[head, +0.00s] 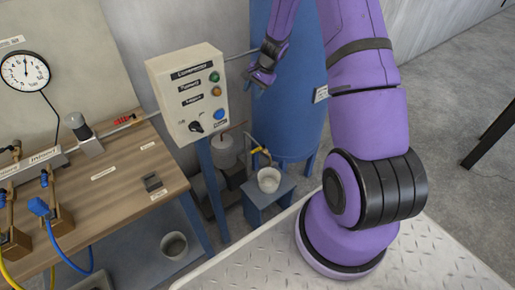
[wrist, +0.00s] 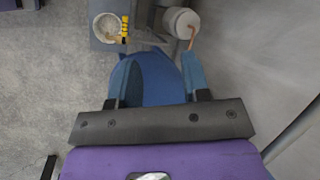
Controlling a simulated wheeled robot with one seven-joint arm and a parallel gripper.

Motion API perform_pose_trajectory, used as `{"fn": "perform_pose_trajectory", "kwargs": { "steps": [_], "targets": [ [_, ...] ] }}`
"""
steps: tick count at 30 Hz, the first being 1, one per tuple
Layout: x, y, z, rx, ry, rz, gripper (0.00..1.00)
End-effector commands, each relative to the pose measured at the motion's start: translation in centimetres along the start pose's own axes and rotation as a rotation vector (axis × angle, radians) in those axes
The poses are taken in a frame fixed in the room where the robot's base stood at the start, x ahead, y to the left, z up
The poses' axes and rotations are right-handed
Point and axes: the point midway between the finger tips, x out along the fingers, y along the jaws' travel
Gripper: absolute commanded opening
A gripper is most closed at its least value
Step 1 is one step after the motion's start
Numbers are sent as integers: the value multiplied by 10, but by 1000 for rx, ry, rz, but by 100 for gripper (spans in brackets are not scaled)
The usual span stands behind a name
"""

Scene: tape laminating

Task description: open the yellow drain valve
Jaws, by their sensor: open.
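The yellow drain valve handle (head: 260,150) sits on a thin pipe low at the front of the blue tank (head: 287,120), above a pale bucket (head: 268,181). In the wrist view the yellow handle (wrist: 125,28) shows at the top, overlapping the right rim of the bucket (wrist: 106,28). My gripper (head: 259,80) is high beside the tank, above and apart from the valve. In the wrist view its two fingers (wrist: 158,66) are spread apart with nothing held between them. The blue tank fills part of the gap behind them.
A control box (head: 190,92) with buttons stands on a post left of my gripper. The bucket rests on a blue stand (head: 258,208). A grey pump (head: 222,150) is left of the valve.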

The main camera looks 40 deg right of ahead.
Motion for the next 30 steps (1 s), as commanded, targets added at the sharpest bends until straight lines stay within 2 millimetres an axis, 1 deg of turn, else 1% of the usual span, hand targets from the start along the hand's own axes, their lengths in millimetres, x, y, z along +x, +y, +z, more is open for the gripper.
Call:
{"fn": "perform_pose_trajectory", "kwargs": {
  "steps": [1, 5, 6, 9, 12, 15, 19, 23, 25, 30],
  "targets": [
    [19, 11, -12, 44, -8, 3, 43],
    [62, 38, -38, 152, -19, 5, 43],
    [76, 47, -45, 184, -22, 7, 43],
    [108, 70, -60, 263, -29, 10, 43],
    [135, 91, -71, 329, -32, 14, 43],
    [154, 106, -77, 375, -34, 17, 43],
    [166, 116, -81, 407, -35, 19, 43],
    [174, 118, -82, 413, -34, 20, 43],
    [181, 118, -81, 412, -35, 20, 43],
    [209, 119, -80, 412, -36, 21, 43]
  ]
}}
